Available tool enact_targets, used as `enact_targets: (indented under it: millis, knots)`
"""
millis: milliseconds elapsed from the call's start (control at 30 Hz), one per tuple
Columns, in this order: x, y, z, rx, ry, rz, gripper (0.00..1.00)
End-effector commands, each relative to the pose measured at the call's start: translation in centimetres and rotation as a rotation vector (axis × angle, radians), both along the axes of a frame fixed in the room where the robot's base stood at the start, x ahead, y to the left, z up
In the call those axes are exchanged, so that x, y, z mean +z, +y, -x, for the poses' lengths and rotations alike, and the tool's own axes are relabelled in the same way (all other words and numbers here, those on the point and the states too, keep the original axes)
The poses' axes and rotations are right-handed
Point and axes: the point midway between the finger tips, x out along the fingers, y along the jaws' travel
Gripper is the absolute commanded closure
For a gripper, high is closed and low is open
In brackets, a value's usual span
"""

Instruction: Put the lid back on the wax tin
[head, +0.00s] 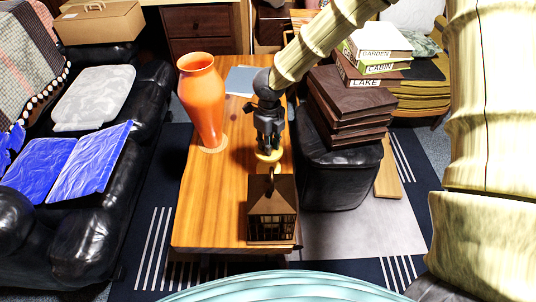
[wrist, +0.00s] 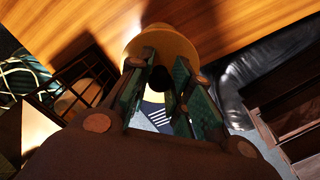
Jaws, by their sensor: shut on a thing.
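My gripper (head: 268,140) points down over the right side of the wooden coffee table (head: 210,215). Its fingers are shut on a yellow round piece, which looks like the lid (head: 268,156). In the wrist view the yellow lid (wrist: 165,42) sits at the fingertips (wrist: 163,62), with a dark round part between the fingers. I cannot make out a separate wax tin in either view; it may be hidden behind the gripper or the lid. I cannot tell whether the lid touches anything below.
A brown house-shaped lantern (head: 271,215) stands just in front of my gripper. An orange vase (head: 203,98) stands to the left, with a grey-blue book (head: 243,80) behind. A black ottoman (head: 340,175) bearing dark boxes (head: 352,105) is close on the right. The table's front left is clear.

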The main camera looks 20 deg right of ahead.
Motion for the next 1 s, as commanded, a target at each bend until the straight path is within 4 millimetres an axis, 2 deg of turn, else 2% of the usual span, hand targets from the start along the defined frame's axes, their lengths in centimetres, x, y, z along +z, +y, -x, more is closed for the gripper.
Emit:
enact_targets:
  millis: [33, 467, 1000]
  knots:
    - [-0.9, 0.0, 0.0, 0.000, -0.001, 0.000, 0.98]
    - [-2.0, -0.1, 0.0, -0.001, 0.000, 0.001, 0.98]
    - [-5.2, -0.1, 0.0, -0.001, 0.000, 0.001, 0.98]
